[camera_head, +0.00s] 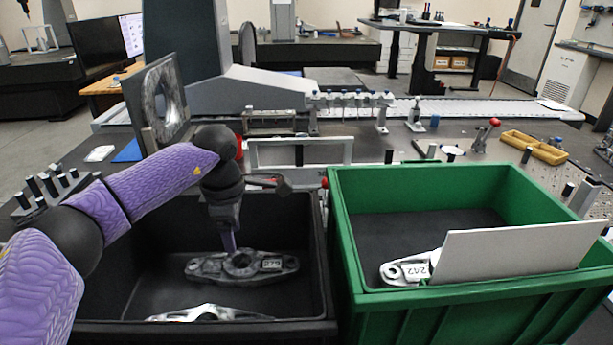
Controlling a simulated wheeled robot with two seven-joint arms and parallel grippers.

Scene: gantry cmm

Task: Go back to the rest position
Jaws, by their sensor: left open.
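My left arm comes in from the left, and its gripper (229,240) points down into the black bin (325,290). The gripper is open, with its fingertips at or just above a dark grey metal part (205,268) labelled with a small number tag. I cannot tell whether they touch it. A second, lighter metal part (205,313) lies at the bin's near side, partly cut off by the rim. In the green bin (460,305) on the right, a silver part (398,272) tagged 242 lies partly behind a light panel. My right gripper is not in view.
The light grey panel (520,250) stands at the green bin's near right. Behind the bins is a dark table with a clamp fixture (300,152), an upright metal plate (157,100), a yellow tray (533,147) and black pegs (45,187). The green bin's rear floor is clear.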

